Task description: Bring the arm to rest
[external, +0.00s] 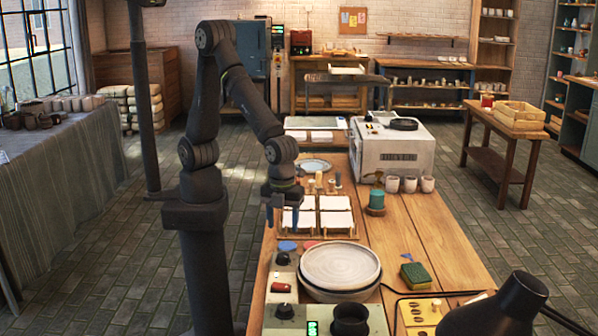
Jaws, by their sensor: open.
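My arm rises from its dark base at the left of the bench and bends over at the elbow. My gripper (282,216) hangs pointing down at the left part of the wooden bench (425,222). Its blue-tipped fingers are apart, and I see nothing held between them. It hangs in front of the white tiles (334,203). Whether it touches anything below cannot be told from this view.
A pale plate (341,264) sits on a round base nearer the camera. A white box-like machine (393,150), several cups, a teal spool (376,199) and a green sponge (415,275) stand to the right. A dark lamp (497,308) fills the front right corner.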

